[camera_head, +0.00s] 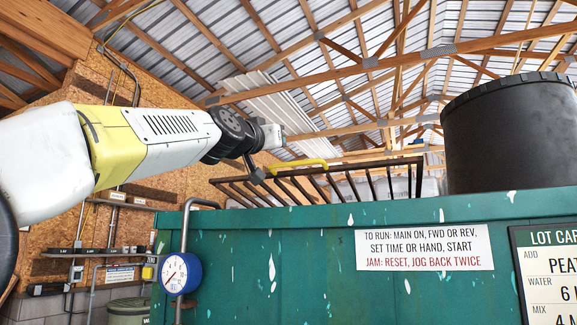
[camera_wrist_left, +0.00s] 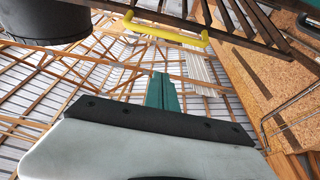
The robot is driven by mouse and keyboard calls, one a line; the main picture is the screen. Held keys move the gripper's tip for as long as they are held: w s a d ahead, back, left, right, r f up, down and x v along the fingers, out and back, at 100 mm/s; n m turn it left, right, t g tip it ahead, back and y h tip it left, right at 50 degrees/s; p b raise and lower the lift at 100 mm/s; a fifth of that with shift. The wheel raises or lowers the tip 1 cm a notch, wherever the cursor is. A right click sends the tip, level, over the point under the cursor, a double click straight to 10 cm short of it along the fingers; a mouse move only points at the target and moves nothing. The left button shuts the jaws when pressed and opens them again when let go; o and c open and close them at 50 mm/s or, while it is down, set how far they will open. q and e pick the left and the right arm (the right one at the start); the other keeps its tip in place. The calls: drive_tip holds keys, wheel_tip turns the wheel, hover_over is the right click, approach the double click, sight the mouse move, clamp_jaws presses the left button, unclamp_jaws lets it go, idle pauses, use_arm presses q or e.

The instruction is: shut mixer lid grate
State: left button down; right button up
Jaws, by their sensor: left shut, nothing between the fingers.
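The mixer is a large teal, paint-chipped box (camera_head: 320,260) filling the lower part of the head view. Its dark barred lid grate (camera_head: 345,182) stands up above the mixer's top edge, raised and slanting. A yellow handle (camera_head: 300,166) sits on the grate's upper edge. My left gripper (camera_head: 273,136) is just above and left of the handle, apart from it as far as I can see. In the left wrist view, its shut, empty fingers (camera_wrist_left: 162,90) point toward the yellow handle (camera_wrist_left: 165,32) and the grate bars (camera_wrist_left: 240,20). My right gripper is not in view.
A black drum (camera_head: 515,132) stands at the right above the mixer's edge. A bent grey pipe (camera_head: 187,235) and a blue-rimmed gauge (camera_head: 180,273) are at the mixer's left front. Signs (camera_head: 425,247) are on its front. The space above the grate is open.

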use_arm(q)
drive_tip(key=w+d+f, duration=0.1)
drive_tip(key=w+d, duration=0.2)
drive_tip(key=w, duration=0.5)
drive_tip(key=shift+w+d, duration=0.2)
idle(0.7)
drive_tip(key=shift+f, duration=0.2)
